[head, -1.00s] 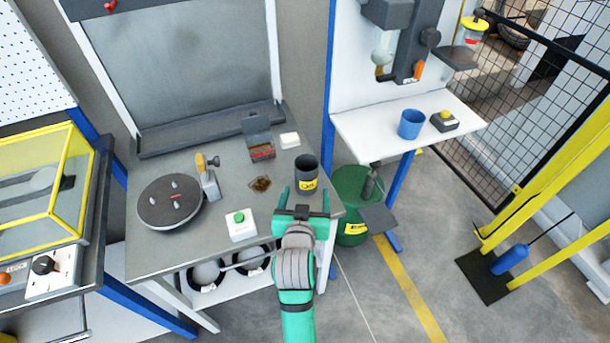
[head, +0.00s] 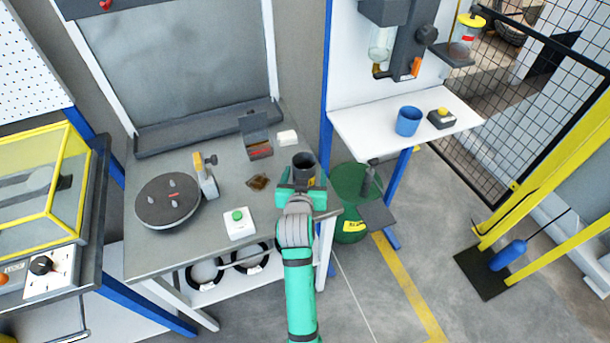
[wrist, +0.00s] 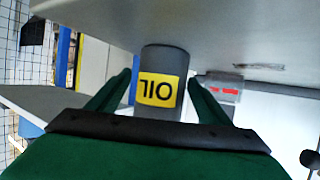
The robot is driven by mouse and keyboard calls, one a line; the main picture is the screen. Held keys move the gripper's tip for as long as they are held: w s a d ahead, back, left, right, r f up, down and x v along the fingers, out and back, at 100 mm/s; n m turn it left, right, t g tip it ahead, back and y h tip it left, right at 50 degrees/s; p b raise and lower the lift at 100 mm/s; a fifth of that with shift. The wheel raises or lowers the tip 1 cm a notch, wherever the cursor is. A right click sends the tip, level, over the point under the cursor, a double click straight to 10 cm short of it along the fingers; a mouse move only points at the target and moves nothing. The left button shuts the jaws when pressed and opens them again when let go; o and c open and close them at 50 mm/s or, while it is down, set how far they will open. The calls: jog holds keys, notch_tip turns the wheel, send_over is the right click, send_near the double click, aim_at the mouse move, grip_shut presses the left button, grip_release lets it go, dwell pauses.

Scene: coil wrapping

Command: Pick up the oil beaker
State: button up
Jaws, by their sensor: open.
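The oil beaker (head: 304,163) is a dark grey cup with a yellow label, standing on the grey bench near its right end. In the wrist view the beaker (wrist: 166,65) shows its "OIL" label upside down, between the two fingers. My gripper (head: 302,181) is at the beaker's near side and covers its lower part in the head view. In the wrist view my gripper (wrist: 160,85) is open, with one green finger on each side of the beaker and a gap visible at the right. Whether the left finger touches it I cannot tell.
On the bench (head: 240,172) stand a dark turntable (head: 160,212), a green-button box (head: 239,222), a brown patch (head: 257,182) and an open dark box (head: 258,146). A blue cup (head: 408,121) stands on the white shelf at right. A green bin (head: 350,195) is beside the bench.

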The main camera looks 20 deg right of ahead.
jog(key=shift+a, duration=0.15)
jog(key=c, duration=1.3)
jog(key=shift+r, duration=0.1)
jog(key=shift+r, duration=0.2)
